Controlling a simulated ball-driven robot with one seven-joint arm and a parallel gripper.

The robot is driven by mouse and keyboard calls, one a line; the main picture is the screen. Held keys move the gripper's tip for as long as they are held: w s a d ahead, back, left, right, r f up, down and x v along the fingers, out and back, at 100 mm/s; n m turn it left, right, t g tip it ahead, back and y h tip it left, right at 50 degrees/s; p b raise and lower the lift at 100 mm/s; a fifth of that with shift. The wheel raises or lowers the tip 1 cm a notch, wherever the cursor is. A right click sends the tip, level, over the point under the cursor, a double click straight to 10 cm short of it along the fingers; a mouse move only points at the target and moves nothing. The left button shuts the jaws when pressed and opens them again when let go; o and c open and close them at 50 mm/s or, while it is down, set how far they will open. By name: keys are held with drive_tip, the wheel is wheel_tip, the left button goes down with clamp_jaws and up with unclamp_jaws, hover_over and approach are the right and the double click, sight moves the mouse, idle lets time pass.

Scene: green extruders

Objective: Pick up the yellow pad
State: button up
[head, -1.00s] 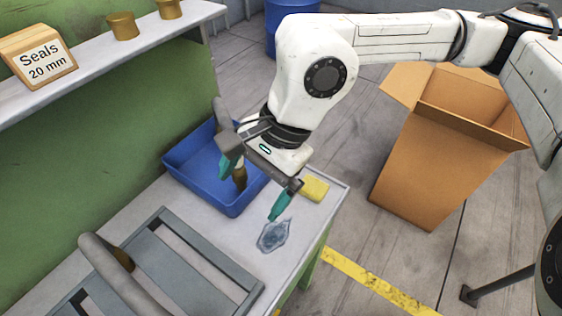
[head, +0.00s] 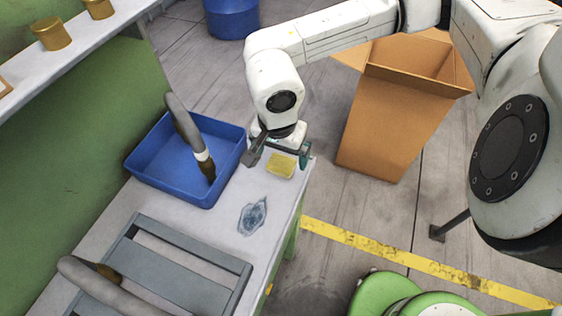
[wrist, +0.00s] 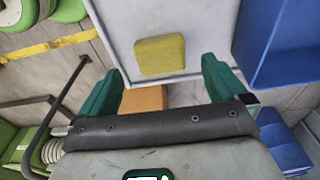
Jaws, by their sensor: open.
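The yellow pad (head: 280,165) lies on the light grey worktop (head: 225,215), near its far right corner. In the wrist view the yellow pad (wrist: 160,54) shows as a rounded square lying ahead of the fingers, between their lines. My gripper (head: 278,160) hangs over that corner, with one finger to each side of the pad in the head view. In the wrist view its two green fingertips (wrist: 160,80) stand wide apart with nothing between them. The height of the fingertips above the pad is hard to tell.
A bluish smear (head: 252,215) and a grey rack (head: 175,265) lie nearer. A tall cardboard box (head: 390,125) stands on the floor to the right.

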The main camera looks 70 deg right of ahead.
sight(281, 162)
drive_tip(key=shift+w+d+f+p, duration=0.15)
drive_tip(key=shift+f+p, duration=0.25)
drive_tip(key=shift+f, duration=1.45)
drive_tip(key=c, duration=1.1)
drive_tip(key=shift+r, duration=0.1)
